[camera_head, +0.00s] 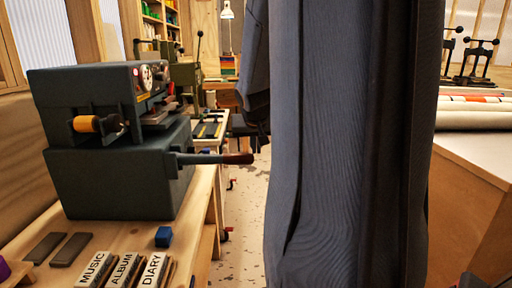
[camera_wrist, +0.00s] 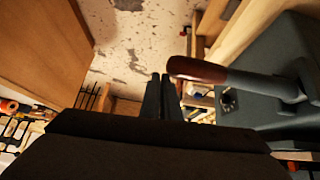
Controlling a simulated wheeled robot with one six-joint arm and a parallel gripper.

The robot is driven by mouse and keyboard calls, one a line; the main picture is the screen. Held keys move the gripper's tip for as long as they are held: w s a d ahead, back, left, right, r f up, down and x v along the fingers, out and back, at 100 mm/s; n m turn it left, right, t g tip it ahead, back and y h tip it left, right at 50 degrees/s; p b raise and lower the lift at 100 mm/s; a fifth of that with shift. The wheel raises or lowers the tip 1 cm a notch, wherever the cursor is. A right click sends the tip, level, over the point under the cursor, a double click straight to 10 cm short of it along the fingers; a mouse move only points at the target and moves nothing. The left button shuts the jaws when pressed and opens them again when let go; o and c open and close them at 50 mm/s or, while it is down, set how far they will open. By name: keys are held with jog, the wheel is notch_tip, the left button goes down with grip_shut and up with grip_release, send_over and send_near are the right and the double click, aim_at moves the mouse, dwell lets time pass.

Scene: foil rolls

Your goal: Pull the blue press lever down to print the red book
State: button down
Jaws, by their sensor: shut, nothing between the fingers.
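A dark blue-grey press (camera_head: 120,150) stands on a wooden bench at the left. Its lever (camera_head: 238,159) sticks out to the right, about level, with a grey shaft and red-brown grip. The wrist view shows the lever grip (camera_wrist: 198,70) and the press body (camera_wrist: 275,55) at the right. My gripper (camera_wrist: 160,80) is shut and empty, its fingertips just left of the grip, apart from it in the picture; whether they touch is unclear. I cannot make out my gripper in the head view. No red book can be made out.
Blocks marked MUSIC, ALBUM and DIARY (camera_head: 123,270) and a small blue block (camera_head: 164,236) lie on the bench (camera_head: 205,200). A green press (camera_head: 183,72) stands behind. A tall blue-grey shape (camera_head: 345,150) blocks the middle. White rolls (camera_head: 475,118) lie on a counter at right.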

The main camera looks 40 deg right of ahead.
jog(key=shift+s+f, duration=0.35)
jog(key=shift+f, duration=0.55)
jog(key=shift+w+r, duration=0.2)
jog(key=shift+w, duration=0.1)
jog(key=shift+r, duration=0.15)
jog(key=r, duration=0.1)
jog(key=w+a+r, duration=0.1)
jog(key=w+r+p, duration=0.1)
jog(key=r, duration=0.1)
jog(key=shift+a, duration=0.4)
jog(key=s+a+r+b, duration=0.1)
jog(key=s+a+r, duration=0.1)
jog(key=a+r, duration=0.4)
jog(key=shift+a, duration=0.25)
